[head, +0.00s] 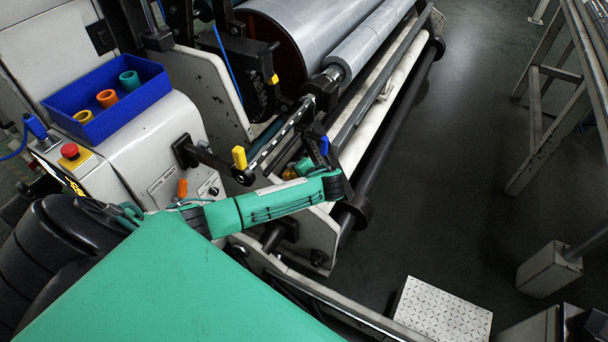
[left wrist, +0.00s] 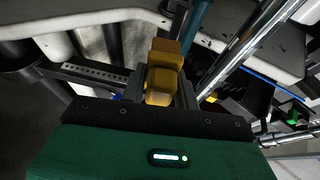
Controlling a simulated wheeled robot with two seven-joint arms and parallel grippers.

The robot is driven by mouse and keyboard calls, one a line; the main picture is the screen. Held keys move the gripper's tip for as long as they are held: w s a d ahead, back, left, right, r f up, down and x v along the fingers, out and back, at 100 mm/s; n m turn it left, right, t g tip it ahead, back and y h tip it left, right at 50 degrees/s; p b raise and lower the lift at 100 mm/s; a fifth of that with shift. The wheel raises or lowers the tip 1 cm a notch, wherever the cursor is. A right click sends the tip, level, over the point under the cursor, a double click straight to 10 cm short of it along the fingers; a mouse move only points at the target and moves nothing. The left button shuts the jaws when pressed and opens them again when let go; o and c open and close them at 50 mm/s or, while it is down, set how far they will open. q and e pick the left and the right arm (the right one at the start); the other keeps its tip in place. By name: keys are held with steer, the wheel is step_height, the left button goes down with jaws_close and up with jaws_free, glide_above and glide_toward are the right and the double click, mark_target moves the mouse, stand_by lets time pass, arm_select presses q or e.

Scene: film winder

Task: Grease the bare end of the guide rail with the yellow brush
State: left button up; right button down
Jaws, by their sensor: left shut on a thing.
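My left gripper (left wrist: 163,95) is shut on the yellow brush (left wrist: 163,70), which shows as a stubby yellow block between the fingers in the left wrist view. The brush's far tip and any bristles are not clear. A shiny round metal rail (left wrist: 232,62), which looks like the guide rail, runs diagonally to the right of the brush. The brush appears apart from it, though depth is hard to judge. I cannot make out grease or the rail's bare end. In the head view my green left arm reaches to the machine and hides most of the gripper. My right gripper is not in view.
The large film roll (head: 295,35) is behind.

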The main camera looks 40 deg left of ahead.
arm_select(q)
steer(key=a, duration=0.2)
steer(key=a+b, duration=0.1)
steer(key=a, duration=0.2)
steer(key=s+a, duration=0.1)
steer(key=a, duration=0.2)
steer(key=shift+a, duration=0.2)
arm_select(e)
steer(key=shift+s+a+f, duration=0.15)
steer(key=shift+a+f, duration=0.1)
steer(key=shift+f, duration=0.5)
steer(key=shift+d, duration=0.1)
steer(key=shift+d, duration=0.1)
arm_select(q)
steer(key=shift+f+b, duration=0.2)
steer(key=shift+b, duration=0.1)
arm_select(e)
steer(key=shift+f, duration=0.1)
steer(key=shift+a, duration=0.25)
